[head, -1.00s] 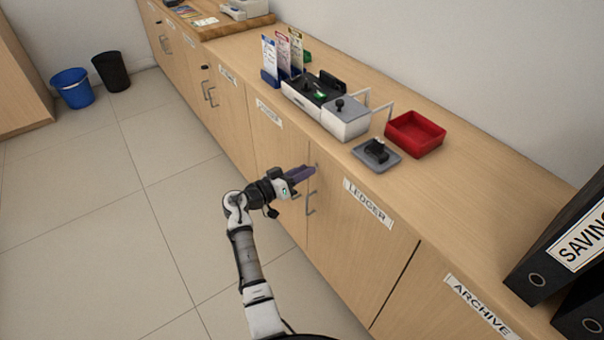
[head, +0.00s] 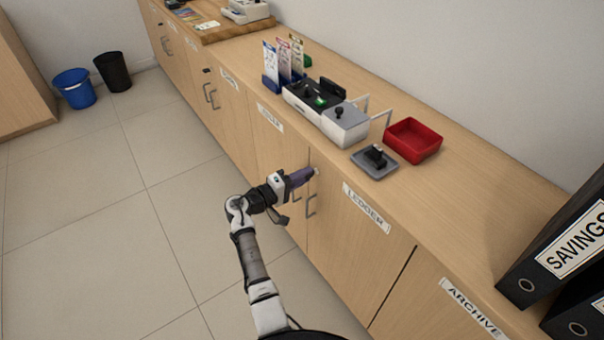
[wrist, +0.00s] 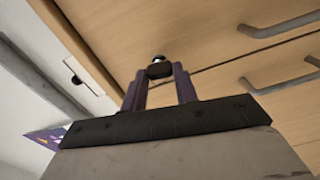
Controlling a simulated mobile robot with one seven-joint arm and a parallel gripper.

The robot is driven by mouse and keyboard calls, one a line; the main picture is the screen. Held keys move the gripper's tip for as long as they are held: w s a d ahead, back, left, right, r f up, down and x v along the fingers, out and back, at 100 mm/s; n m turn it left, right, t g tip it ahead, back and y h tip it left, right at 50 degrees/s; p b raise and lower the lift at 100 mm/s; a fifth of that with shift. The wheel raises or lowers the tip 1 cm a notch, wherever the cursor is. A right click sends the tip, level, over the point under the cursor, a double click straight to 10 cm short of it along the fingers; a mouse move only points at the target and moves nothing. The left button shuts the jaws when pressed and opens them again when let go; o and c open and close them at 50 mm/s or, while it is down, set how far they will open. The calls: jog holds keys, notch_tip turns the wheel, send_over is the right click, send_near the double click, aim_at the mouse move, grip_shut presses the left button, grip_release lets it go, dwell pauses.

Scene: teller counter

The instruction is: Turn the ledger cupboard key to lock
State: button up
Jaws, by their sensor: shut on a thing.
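The ledger cupboard door (head: 350,245) carries a LEDGER label (head: 366,207) and appears closed. My gripper (head: 312,173) is at the upper left corner of this door, just above its handle (head: 311,204). In the wrist view, my purple fingers (wrist: 159,85) are shut on the dark head of the key (wrist: 159,71). The round metal lock (wrist: 158,58) shows just beyond the key. The key's shaft is hidden, and its exact angle is hard to tell. In the head view, my gripper covers the key.
The neighbouring door's handle (head: 296,195) is close to my gripper. Above, the counter holds a grey tray (head: 372,168) with a dark item, a red tray (head: 413,140) and a black and white device (head: 345,124). The floor (head: 120,230) on the left is clear.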

jog(key=shift+n+p, duration=0.45)
jog(key=shift+n, duration=0.55)
jog(key=o, duration=1)
jog(key=b+v, duration=0.2)
jog(key=v, duration=1.2)
